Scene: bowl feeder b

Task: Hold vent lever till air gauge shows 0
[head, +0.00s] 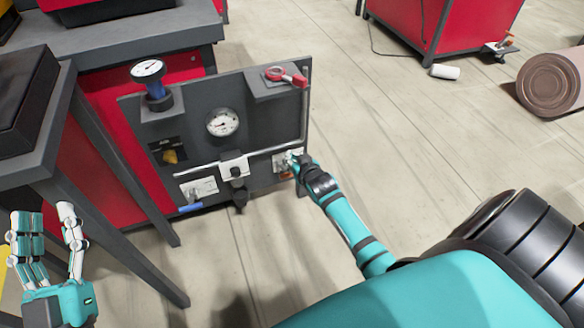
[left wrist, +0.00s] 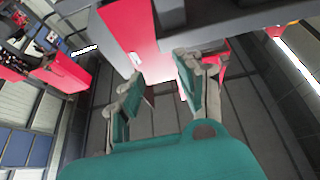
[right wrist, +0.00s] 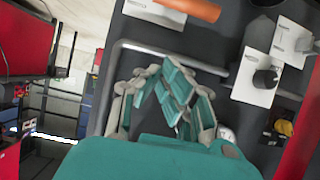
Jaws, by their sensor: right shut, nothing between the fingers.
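The grey panel (head: 270,115) carries a round air gauge (head: 222,122); its reading is too small to make out. A second dial gauge (head: 149,68) sits on a blue regulator at the panel's upper left. An orange lever (head: 286,174) is at the lower right beside a white plate; its orange handle also shows in the right wrist view (right wrist: 194,9). I cannot read which lever is the vent. My right gripper (head: 294,158) is shut and empty by that plate; whether it touches the orange lever is unclear. My left gripper (head: 47,214) is open and empty, away from the panel.
A blue lever (head: 190,208) is at the panel's lower left, a black knob (head: 236,171) at the middle. A red lockout piece (head: 285,76) is at the top right. A grey pipe (head: 305,105) runs along the panel's right edge. Table legs stand near my left gripper.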

